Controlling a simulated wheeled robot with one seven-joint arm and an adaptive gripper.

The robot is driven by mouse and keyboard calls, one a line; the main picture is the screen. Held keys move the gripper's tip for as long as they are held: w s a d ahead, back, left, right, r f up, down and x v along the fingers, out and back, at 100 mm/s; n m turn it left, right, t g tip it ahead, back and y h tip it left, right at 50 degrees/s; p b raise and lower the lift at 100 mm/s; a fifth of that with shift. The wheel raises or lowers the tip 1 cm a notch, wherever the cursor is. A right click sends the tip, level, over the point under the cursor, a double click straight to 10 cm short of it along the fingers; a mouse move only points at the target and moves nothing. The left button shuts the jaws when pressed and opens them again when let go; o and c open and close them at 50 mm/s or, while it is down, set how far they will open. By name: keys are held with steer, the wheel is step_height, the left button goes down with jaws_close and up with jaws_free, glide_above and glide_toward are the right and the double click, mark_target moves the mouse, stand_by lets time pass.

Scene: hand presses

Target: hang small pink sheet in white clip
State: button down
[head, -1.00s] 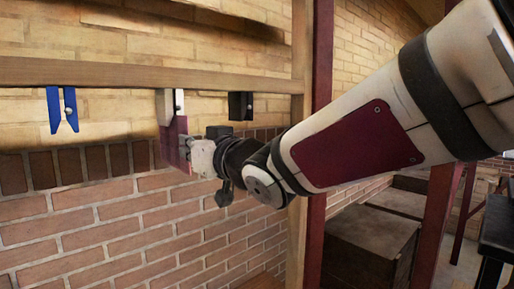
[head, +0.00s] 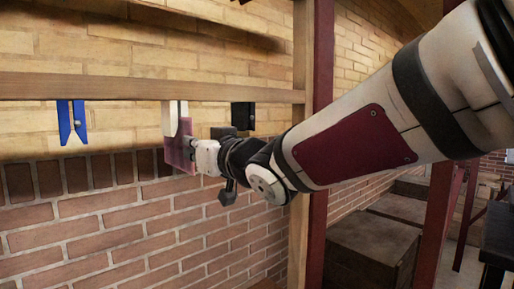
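The small pink sheet (head: 178,150) is upright just below and in front of the white clip (head: 169,116), its top edge overlapping the clip's lower part in the head view. My gripper (head: 196,156) is at the sheet's right edge and appears shut on it. The fingertips are small and partly merge with the sheet. The white clip hangs from the wooden rail (head: 120,87). Whether the sheet sits between the clip's jaws or in front of them I cannot tell.
A blue clip (head: 71,122) hangs at the left of the rail and a black clip (head: 243,115) at the right, close above my wrist. A brick wall (head: 90,235) stands behind. A wooden post (head: 299,60) and a dark red post (head: 318,230) stand to the right.

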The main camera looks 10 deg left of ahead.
steer(key=c, duration=1.5)
jaws_free()
steer(key=shift+p+v, duration=1.25)
steer(key=shift+v, duration=2.3)
